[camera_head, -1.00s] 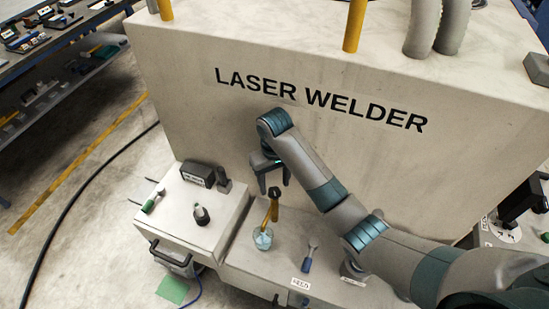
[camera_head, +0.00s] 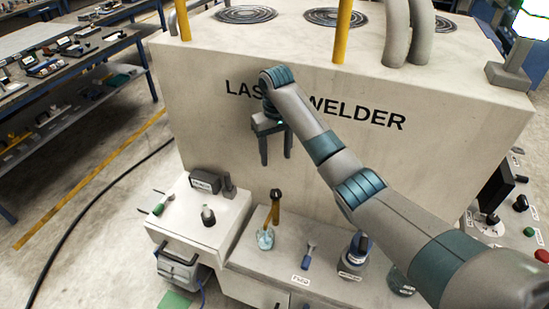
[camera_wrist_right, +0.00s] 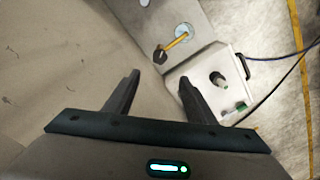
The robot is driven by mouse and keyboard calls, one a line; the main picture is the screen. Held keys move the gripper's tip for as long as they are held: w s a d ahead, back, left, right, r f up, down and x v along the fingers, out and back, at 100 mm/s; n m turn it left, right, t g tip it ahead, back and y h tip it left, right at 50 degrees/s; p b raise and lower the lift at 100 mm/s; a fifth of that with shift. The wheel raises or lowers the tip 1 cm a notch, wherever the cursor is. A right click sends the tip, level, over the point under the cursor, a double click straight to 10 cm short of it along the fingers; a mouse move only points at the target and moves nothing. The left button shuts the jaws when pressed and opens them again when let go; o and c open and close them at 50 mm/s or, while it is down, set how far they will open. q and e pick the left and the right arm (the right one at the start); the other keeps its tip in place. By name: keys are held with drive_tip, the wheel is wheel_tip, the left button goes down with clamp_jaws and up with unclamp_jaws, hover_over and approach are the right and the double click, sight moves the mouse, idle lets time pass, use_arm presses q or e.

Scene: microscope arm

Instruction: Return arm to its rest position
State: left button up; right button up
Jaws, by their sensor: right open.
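My right arm reaches in from the lower right of the head view, its links passing before the LASER WELDER lettering. My right gripper (camera_head: 276,160) points down, open and empty, in front of the pale machine wall. My left gripper is not in view.
The laser welder (camera_head: 210,95) fills the space behind the arm. A white box (camera_head: 188,228) with a green-handled item and a dark-based knob stands left of the glass. A workbench (camera_head: 70,70) is at far left.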

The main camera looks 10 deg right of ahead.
drive_tip(key=shift+w+r, duration=0.1)
drive_tip(key=shift+r, duration=0.35)
drive_tip(key=shift+d, duration=0.1)
drive_tip(key=shift+f, duration=0.15)
